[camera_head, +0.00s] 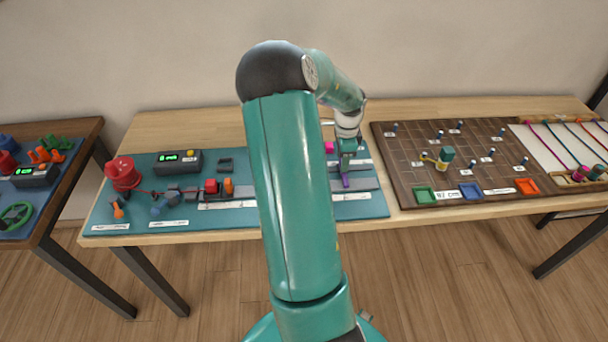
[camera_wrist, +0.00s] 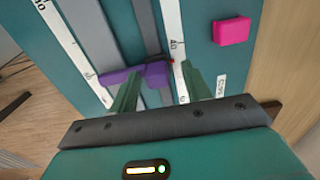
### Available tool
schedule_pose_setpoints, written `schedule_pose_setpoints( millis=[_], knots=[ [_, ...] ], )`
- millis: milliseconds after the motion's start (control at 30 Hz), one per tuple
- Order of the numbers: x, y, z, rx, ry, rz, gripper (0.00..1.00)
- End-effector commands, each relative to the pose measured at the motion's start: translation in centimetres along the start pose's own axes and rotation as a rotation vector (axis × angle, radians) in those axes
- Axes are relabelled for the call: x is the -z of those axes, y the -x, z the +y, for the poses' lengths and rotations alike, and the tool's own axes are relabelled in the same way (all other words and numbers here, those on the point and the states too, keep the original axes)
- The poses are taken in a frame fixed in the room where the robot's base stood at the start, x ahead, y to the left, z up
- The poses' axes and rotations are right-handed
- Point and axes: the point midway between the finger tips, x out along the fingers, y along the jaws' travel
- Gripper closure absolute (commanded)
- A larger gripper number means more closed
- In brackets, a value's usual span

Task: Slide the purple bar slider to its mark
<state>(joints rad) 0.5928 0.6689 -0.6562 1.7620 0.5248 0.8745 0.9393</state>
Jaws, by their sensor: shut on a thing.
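The purple bar slider (camera_wrist: 120,76) lies across a grey track on the teal board in the wrist view. It also shows in the head view (camera_head: 346,183), just below my gripper (camera_head: 347,168). In the wrist view the two green fingers of my gripper (camera_wrist: 160,82) are shut on the slider and cover part of it. A small red tip at the slider's right end lies beside a white scale (camera_wrist: 173,36) with a printed 40. I cannot make out the mark.
A pink block (camera_wrist: 231,31) sits right of the scale. A brown pegboard (camera_head: 400,170) lies to the right. My arm hides the board's middle.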

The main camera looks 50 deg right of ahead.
Motion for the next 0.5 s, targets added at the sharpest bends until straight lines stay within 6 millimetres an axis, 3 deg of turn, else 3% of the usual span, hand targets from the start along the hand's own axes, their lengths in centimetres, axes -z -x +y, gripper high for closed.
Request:
schedule_pose_setpoints(
  millis=[33,500],
  knots=[
    [-0.1,-1.9,0.6,-0.021,-0.001,-0.001,0.73],
    [4.5,-1.9,0.6,-0.022,-0.001,-0.002,0.75]
  ],
)
